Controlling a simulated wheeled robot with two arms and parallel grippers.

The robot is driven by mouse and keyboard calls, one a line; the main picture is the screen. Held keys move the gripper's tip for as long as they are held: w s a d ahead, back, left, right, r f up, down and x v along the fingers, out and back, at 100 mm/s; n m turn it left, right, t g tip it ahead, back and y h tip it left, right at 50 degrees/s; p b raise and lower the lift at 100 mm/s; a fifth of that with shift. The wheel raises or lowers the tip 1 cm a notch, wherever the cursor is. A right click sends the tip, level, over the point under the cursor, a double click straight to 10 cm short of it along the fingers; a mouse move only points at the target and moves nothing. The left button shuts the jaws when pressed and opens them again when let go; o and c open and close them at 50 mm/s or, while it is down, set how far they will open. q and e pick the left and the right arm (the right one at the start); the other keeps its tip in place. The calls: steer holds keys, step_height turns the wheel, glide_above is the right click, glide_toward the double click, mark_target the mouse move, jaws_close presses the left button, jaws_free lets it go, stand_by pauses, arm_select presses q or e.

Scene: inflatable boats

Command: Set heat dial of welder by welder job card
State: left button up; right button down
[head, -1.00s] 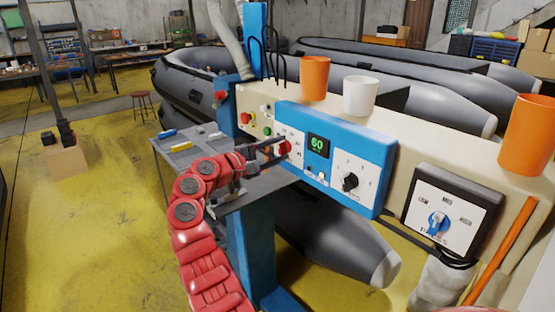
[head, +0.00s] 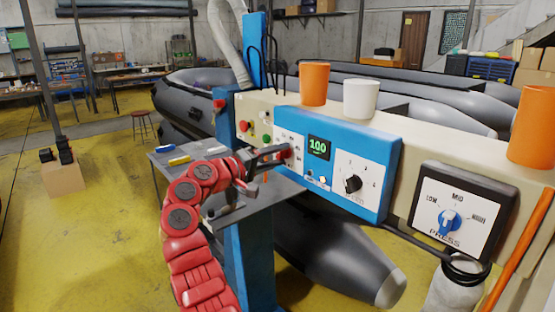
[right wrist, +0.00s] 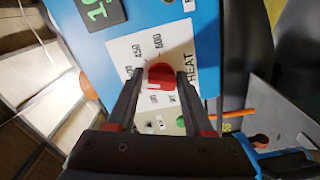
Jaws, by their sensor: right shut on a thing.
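The welder's blue control panel (head: 345,132) faces me, with a green digital display (head: 318,147) reading 100. The red heat dial (head: 285,151) sits at its left end. My right gripper (head: 277,153) is shut on this dial. In the right wrist view, the gripper's fingers (right wrist: 158,82) lie on either side of the red dial (right wrist: 160,76), beside the printed word HEAT and scale marks including 450 and 600. The fingers partly hide the scale, so the exact setting is hard to read. I cannot make out a job card. My left gripper is out of view.
A black speed knob (head: 353,184) is on the panel's right half. A blue press knob (head: 449,222) is further right. Orange (head: 314,84) and white (head: 361,98) cups stand on top. A grey tray table (head: 270,200) is below the arm; grey inflatable boats (head: 430,105) lie behind.

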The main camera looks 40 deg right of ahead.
steer(key=shift+f, duration=0.1)
stand_by(0.3)
steer(key=shift+c, duration=1.5)
jaws_free()
steer(key=s+a+b, duration=0.1)
steer(key=a+b, duration=0.2)
steer(key=a, duration=1.4)
steer(key=shift+s+a, duration=0.2)
